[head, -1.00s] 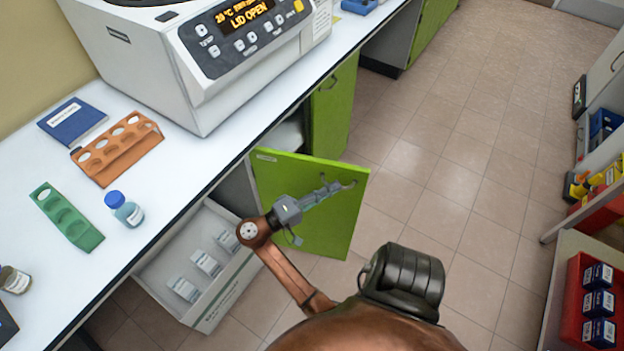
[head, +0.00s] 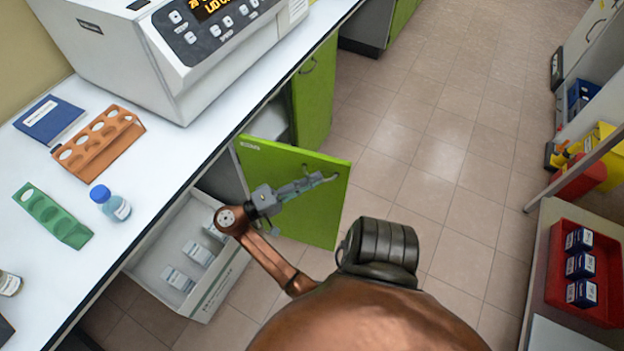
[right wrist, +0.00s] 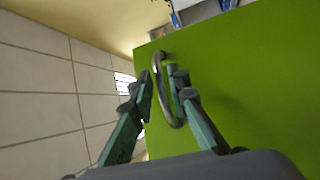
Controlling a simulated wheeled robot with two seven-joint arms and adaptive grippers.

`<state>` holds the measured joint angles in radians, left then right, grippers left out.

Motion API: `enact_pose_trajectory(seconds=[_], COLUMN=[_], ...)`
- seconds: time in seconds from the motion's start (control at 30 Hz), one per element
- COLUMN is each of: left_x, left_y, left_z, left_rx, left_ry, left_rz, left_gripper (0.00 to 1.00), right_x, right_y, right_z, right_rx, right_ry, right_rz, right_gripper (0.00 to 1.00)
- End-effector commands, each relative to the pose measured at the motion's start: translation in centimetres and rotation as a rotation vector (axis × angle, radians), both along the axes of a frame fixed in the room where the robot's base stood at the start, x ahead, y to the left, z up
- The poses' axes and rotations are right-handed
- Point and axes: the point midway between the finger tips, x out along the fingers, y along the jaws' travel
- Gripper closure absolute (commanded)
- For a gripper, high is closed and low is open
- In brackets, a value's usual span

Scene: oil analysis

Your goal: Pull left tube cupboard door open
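The left tube cupboard door (head: 310,205) is a green panel swung out from below the counter, well open. In the right wrist view the door (right wrist: 250,90) fills the right side. Its curved metal handle (right wrist: 161,92) lies between the fingertips of my right gripper (right wrist: 160,84). The fingers stand a little apart, with narrow gaps showing beside the handle, so they look partly open around it. The right gripper (head: 318,181) also shows in front of the door in the head view. My left gripper is out of view.
A white bin (head: 212,285) with labelled boxes stands below the counter. On the counter are a centrifuge (head: 150,70), an orange rack (head: 97,143), a green rack (head: 52,215) and a blue-capped bottle (head: 110,203). Tiled floor (head: 440,150) to the right is clear.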

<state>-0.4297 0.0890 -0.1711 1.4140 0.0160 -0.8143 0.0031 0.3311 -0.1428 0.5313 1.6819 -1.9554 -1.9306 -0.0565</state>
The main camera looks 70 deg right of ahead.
Motion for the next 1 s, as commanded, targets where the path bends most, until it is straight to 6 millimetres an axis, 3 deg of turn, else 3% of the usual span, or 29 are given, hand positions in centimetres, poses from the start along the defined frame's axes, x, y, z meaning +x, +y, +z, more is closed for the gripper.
enact_pose_trajectory(seconds=[0.1,0.43,0.8,1.0], left_x=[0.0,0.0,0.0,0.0], left_y=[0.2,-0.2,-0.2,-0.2], left_z=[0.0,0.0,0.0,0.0], left_rx=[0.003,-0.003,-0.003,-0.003], left_ry=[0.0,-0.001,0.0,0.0], left_rz=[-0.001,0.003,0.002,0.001], left_gripper=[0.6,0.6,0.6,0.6], right_x=[0.1,0.5,4.6,5.5], right_y=[0.0,0.3,4.0,5.0], right_z=[0.0,0.0,-0.8,-1.0], right_rx=[-0.001,0.001,0.003,-0.001], right_ry=[0.0,0.0,-0.001,0.0], right_rz=[0.002,0.005,0.004,0.002], right_gripper=[0.75,0.75,0.75,0.75])
